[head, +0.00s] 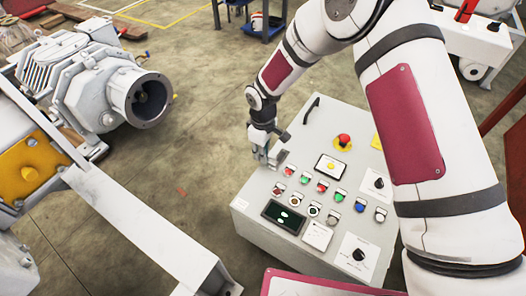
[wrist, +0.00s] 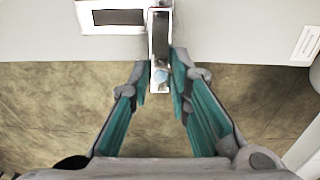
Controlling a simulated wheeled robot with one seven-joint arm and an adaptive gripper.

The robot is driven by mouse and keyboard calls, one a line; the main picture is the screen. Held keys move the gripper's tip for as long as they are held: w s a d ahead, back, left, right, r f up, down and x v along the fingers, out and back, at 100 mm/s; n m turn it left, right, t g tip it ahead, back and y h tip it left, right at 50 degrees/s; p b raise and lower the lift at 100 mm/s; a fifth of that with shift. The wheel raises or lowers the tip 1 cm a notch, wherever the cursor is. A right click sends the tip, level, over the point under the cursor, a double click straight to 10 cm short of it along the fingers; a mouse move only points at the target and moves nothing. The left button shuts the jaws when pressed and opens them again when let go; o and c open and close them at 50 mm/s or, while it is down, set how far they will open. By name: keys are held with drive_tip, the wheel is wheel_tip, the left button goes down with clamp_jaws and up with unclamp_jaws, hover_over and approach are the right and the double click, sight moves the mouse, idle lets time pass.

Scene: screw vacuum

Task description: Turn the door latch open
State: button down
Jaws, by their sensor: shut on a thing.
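The door latch is a narrow metal handle (wrist: 160,40) in the wrist view, at the edge of a light grey panel. Its lower end projects past the edge, between my fingers. My gripper (wrist: 161,72) has its teal-padded fingertips closed on both sides of that end. In the head view my gripper (head: 265,155) reaches down to the upper left edge of the grey control cabinet (head: 245,207). The latch (head: 278,157) is small there and partly hidden by my gripper.
Buttons, knobs and a red emergency stop (head: 343,140) cover the cabinet top close to my gripper. A black handle (head: 311,109) rises behind it. A grey motor (head: 90,80) and a white frame (head: 140,225) stand at left. Floor is open between motor and cabinet.

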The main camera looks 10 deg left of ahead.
drive_tip(key=c, duration=1.5)
unclamp_jaws()
wheel_tip(320, 180, up, 12)
